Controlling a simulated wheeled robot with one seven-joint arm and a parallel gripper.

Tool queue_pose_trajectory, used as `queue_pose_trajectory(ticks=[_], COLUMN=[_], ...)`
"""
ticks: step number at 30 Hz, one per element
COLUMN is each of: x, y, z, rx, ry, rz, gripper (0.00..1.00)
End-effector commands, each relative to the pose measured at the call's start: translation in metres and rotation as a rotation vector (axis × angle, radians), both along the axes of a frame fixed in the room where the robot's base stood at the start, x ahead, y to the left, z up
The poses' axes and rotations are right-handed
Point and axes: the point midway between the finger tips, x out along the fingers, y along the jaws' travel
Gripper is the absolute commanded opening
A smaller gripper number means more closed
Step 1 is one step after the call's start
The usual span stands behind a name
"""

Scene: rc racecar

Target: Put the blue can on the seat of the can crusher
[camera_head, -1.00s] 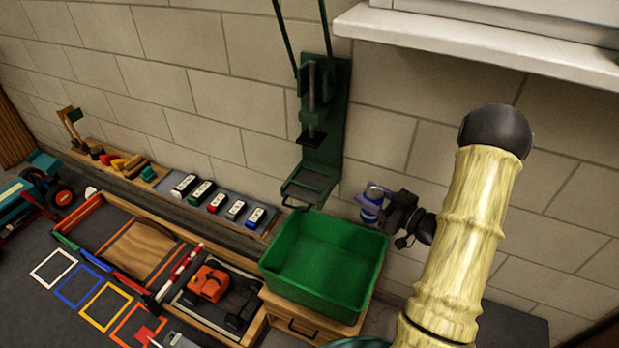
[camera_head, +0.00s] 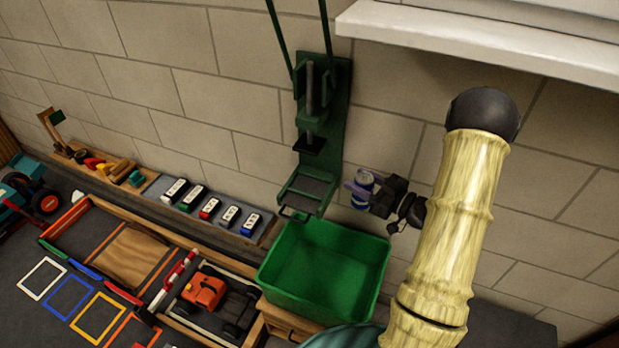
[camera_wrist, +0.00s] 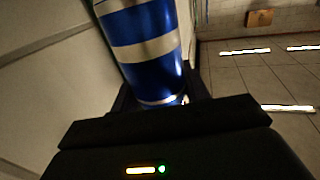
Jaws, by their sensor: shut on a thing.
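The blue can (camera_head: 363,186), with silver bands, is held in my gripper (camera_head: 366,190). It fills the space between the fingers in the wrist view (camera_wrist: 150,50). The can looks upright in the head view. The green can crusher (camera_head: 318,130) is mounted on the wall, with its seat (camera_head: 306,190) at the bottom and its dark press plate (camera_head: 310,144) above. My gripper and the can are just to the right of the seat, apart from it in the picture. Part of the can is hidden by the fingers.
A green bin (camera_head: 325,268) stands below the crusher on a wooden box (camera_head: 287,321). A white ledge (camera_head: 480,40) juts out at the upper right. Toy cars (camera_head: 208,208) line a shelf to the left. An orange toy car (camera_head: 208,292) sits in a frame on the floor.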

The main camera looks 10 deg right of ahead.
Motion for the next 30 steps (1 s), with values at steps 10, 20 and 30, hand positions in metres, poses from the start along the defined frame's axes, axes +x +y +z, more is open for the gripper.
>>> queue_pose_trajectory(ticks=[10,20,30], x=[0.055,0.11,0.124], y=[0.047,0.088,0.097], z=[0.001,0.001,0.0], rx=[0.001,0.0,0.0], ry=[-0.001,-0.002,0.0], rz=[0.006,-0.001,-0.007], gripper=[0.25,0.25,0.25])
